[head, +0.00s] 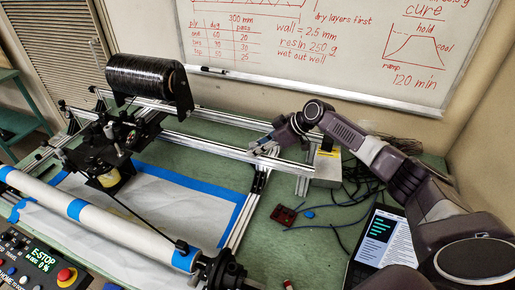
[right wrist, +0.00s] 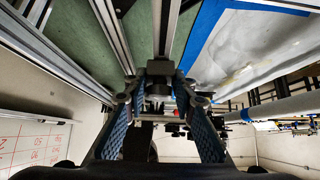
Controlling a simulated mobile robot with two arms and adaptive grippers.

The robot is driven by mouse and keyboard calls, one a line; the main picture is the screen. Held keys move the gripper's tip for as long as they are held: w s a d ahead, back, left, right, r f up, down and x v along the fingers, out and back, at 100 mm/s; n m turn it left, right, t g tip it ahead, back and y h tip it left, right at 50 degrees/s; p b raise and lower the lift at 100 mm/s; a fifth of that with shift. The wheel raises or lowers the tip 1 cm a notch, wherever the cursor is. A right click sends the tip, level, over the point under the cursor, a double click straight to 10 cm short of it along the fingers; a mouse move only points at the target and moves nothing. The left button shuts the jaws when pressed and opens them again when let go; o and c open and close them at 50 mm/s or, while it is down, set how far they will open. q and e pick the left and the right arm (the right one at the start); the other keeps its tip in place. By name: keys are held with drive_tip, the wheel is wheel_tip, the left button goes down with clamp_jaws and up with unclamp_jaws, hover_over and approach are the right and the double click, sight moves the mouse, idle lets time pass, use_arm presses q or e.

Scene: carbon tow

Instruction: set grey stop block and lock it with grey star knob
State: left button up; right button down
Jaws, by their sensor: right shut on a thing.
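My right gripper (head: 268,147) is over the aluminium rail frame (head: 210,147), near the frame's right end. In the right wrist view its two blue-padded fingers (right wrist: 160,88) are closed in on a small grey part (right wrist: 159,72) between the tips. The part lies in line with a grey rail (right wrist: 168,25), and I cannot tell whether it touches it. It is too small and too covered to tell whether it is the stop block or the star knob. I cannot make out either one separately elsewhere. My left gripper is not in view.
A black tow spool (head: 150,80) sits on the carriage at the left. A white roll (head: 110,225) with blue tape crosses the front left. A grey box (head: 327,168) with cables, a dark red piece (head: 283,215) and a tablet (head: 385,243) are on the green table at right.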

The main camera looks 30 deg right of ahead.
drive_tip(key=w+a+b, duration=0.2)
drive_tip(key=w+a, duration=0.1)
drive_tip(key=w+a+b, duration=0.3)
drive_tip(key=w, duration=0.1)
drive_tip(key=shift+w+a+f+b, duration=0.1)
drive_tip(key=shift+a+b, duration=0.1)
drive_tip(key=shift+b, duration=0.15)
drive_tip(key=shift+w+a, duration=0.2)
drive_tip(key=shift+w, duration=0.05)
drive_tip(key=c, duration=1.6)
unclamp_jaws()
drive_tip(key=v, duration=1.2)
drive_tip(key=shift+s, duration=0.1)
